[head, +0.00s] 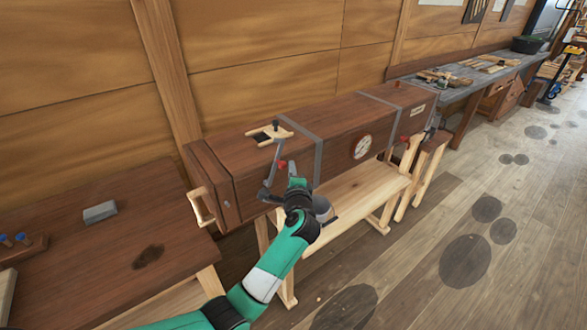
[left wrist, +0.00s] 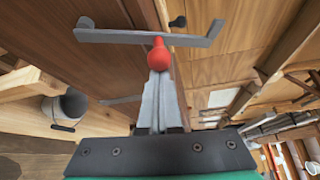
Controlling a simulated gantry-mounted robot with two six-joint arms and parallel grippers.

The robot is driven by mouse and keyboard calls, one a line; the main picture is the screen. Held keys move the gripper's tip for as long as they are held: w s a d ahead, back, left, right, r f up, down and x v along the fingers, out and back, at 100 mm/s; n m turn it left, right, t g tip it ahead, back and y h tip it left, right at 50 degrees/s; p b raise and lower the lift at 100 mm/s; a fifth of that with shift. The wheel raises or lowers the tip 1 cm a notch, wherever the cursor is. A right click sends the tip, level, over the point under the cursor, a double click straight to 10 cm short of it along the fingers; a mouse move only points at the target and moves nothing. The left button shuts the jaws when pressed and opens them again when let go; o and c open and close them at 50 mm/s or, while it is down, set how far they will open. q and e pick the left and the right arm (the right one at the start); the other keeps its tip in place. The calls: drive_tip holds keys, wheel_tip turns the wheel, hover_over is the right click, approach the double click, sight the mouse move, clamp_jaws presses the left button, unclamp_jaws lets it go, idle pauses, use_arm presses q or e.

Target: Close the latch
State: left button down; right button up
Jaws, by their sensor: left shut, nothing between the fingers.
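A long brown wooden box (head: 330,135) lies on a pale stand, with a plain wooden handle (head: 200,205) at its near left end. On its front is the latch, a grey metal bar (head: 271,168) with bent ends and a red knob (head: 282,165). In the left wrist view the bar (left wrist: 120,37) runs across the top, with the red knob (left wrist: 158,56) in front of it. My left gripper (head: 293,181) is shut and empty, its fingertips (left wrist: 158,76) right at the knob; I cannot tell whether they touch. My right gripper is out of view.
A second red knob (head: 404,138) and a round dial (head: 362,147) are on the box's front. A dark bench with a grey block (head: 100,212) stands at left. A workbench (head: 465,90) stands at the back right.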

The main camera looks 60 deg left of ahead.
use_arm(q)
drive_tip(key=shift+s+r+b, duration=0.1)
drive_tip(key=shift+s+b, duration=0.15)
drive_tip(key=shift+b, duration=0.45)
drive_tip(key=shift+n, duration=0.3)
